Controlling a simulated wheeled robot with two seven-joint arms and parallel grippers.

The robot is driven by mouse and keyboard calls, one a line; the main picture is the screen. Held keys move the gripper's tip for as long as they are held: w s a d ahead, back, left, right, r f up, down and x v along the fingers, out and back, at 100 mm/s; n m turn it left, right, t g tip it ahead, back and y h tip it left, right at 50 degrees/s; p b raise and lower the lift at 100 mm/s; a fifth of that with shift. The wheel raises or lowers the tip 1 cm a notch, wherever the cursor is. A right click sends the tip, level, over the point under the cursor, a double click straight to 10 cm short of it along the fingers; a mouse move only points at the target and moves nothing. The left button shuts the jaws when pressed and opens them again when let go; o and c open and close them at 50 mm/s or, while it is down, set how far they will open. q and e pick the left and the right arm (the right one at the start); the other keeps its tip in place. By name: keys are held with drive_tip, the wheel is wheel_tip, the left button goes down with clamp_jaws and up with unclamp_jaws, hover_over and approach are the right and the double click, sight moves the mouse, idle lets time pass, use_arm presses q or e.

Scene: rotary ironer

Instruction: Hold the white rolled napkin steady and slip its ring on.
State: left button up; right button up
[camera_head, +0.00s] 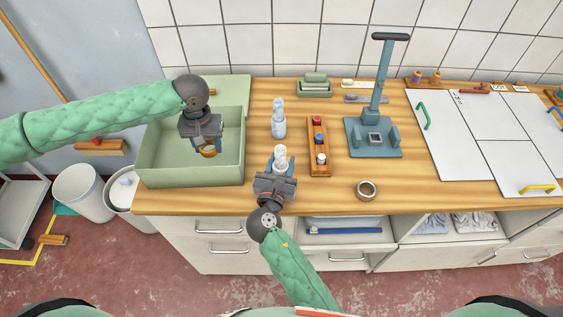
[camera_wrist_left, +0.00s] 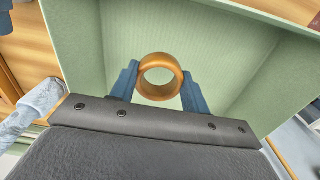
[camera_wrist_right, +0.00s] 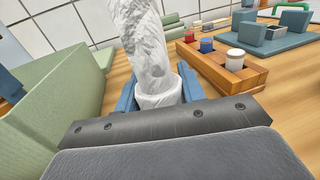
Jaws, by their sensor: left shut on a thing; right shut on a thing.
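My left gripper (camera_head: 207,146) is shut on an orange-brown ring (camera_head: 209,152) inside the green bin. In the left wrist view the ring (camera_wrist_left: 158,95) sits between the blue fingers (camera_wrist_left: 160,88), its hole open and empty. My right gripper (camera_head: 275,183) is shut on the lower part of the white rolled napkin (camera_head: 280,157) near the counter's front edge. In the right wrist view the napkin (camera_wrist_right: 142,45), with grey markings, stands roughly upright from a white collar-like base (camera_wrist_right: 158,94) between the fingers. The ring and napkin are apart.
The green bin (camera_head: 180,178) has raised walls between the ring and the napkin. A wooden rack with small pots (camera_head: 319,138), a blue stand (camera_head: 380,88) and a tape roll (camera_head: 358,190) are to the right.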

use_arm(q)
drive_tip(key=d+r+m, duration=0.2)
drive_tip(key=d+r, duration=0.3)
drive_tip(key=d, duration=0.1)
wheel_tip(320, 180, up, 8)
drive_tip(key=m, duration=0.4)
hover_over(279, 150)
drive_tip(key=shift+w+a+r, duration=0.1)
drive_tip(key=shift+w+a, duration=0.25)
drive_tip(key=shift+s+d+r, duration=0.25)
drive_tip(key=shift+s+d, duration=0.05)
drive_tip(key=shift+d, duration=0.1)
drive_tip(key=shift+f, duration=2)
drive_tip(key=shift+f, duration=2.5)
